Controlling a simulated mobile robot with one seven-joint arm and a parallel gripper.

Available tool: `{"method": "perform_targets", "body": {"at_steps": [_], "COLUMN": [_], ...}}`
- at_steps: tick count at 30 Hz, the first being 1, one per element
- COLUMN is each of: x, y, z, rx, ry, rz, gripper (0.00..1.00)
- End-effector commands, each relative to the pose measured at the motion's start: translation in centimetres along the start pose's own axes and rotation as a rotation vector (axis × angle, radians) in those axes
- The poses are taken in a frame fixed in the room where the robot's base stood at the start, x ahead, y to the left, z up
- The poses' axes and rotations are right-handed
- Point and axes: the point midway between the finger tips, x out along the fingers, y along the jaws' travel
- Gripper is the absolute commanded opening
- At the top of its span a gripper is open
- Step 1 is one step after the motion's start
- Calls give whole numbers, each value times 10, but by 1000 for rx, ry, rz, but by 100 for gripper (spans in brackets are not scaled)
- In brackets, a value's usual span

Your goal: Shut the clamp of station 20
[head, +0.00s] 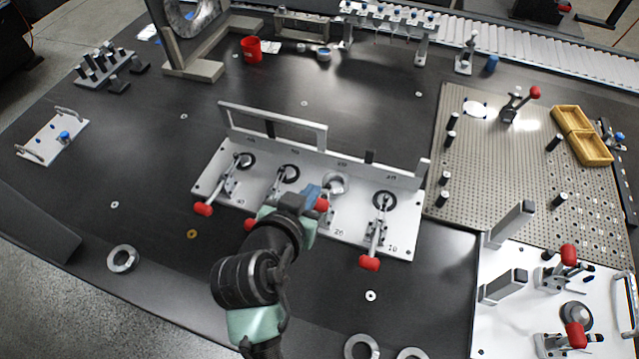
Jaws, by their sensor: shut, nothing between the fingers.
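The white clamp fixture (350,235) stands mid-table with a row of clamp stations. Station 20, third from the left, has a grey ring (335,183) at its seat, with no clamp pad seen over it. Its clamp (330,218) is partly hidden by my arm. Its red handle (321,204) sits higher and farther back than the other handles. My gripper (314,194) is shut and empty beside this red handle; I cannot tell whether they touch.
Station 10's clamp has its red handle (370,263) toward the front. Station 40's red handle (203,209) also points frontward; station 30's is partly behind my arm. A raised rail (272,119) stands along the fixture's back. The table left of the fixture is mostly clear.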

Motion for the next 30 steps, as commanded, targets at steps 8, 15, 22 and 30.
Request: {"method": "perform_targets", "body": {"at_steps": [8, 15, 22, 30], "x": [51, 91, 76, 74], "y": [1, 0, 1, 0], "z": [-1, -1, 31, 37], "rx": [2, 2, 0, 2], "ry": [1, 1, 0, 2], "rz": [2, 1, 0, -2], "gripper": [0, 0, 0, 0]}}
